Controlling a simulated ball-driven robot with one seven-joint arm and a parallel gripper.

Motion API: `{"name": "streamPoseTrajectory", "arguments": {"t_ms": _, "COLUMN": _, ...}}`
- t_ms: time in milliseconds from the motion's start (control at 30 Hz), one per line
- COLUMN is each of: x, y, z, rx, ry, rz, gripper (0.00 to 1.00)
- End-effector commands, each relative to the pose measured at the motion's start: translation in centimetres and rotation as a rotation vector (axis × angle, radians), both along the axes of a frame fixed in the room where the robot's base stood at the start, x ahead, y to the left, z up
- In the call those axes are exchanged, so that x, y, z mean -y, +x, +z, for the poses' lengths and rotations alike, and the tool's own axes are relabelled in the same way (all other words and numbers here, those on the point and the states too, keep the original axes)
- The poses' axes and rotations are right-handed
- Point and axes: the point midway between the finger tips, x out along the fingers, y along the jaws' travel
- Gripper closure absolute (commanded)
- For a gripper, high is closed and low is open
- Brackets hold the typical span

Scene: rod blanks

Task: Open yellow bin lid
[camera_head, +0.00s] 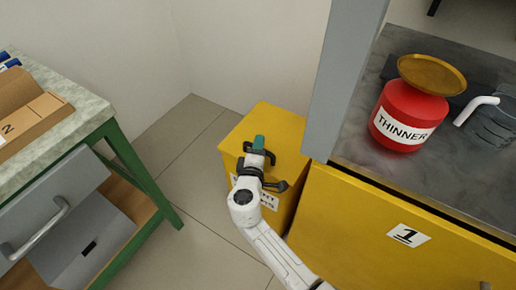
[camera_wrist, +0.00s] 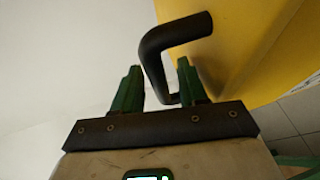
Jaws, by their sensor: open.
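The yellow bin (camera_head: 242,125) stands on the floor in the middle of the head view, its top down flat and a partly hidden white label on its front. My gripper (camera_head: 259,143) is at the bin's top front, green fingers showing. In the wrist view my gripper (camera_wrist: 158,75) is open, with one green finger on each side of a bent black handle (camera_wrist: 152,48). The handle joins the yellow surface (camera_wrist: 245,45) at upper right. Its lower end lies between the fingers, close to the right one; I cannot tell whether they touch. My arm hides part of the bin's front.
A grey post (camera_head: 343,75) and a yellow cabinet (camera_head: 350,225) marked 1 stand close right of the bin. A red thinner can (camera_head: 405,105) is on the grey worktop. A green-framed bench (camera_head: 70,125) with an open drawer is at left. Floor between is clear.

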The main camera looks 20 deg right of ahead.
Motion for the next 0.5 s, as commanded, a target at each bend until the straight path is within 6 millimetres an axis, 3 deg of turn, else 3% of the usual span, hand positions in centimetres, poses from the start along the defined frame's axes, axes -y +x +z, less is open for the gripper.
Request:
{"name": "streamPoseTrajectory", "arguments": {"t_ms": 133, "x": -0.02, "y": -0.01, "z": 0.02, "rx": 0.000, "ry": 0.000, "rz": 0.000, "gripper": 0.59}}
{"name": "streamPoseTrajectory", "arguments": {"t_ms": 500, "x": -0.03, "y": -0.04, "z": 0.01, "rx": 0.000, "ry": 0.000, "rz": 0.000, "gripper": 0.94}}
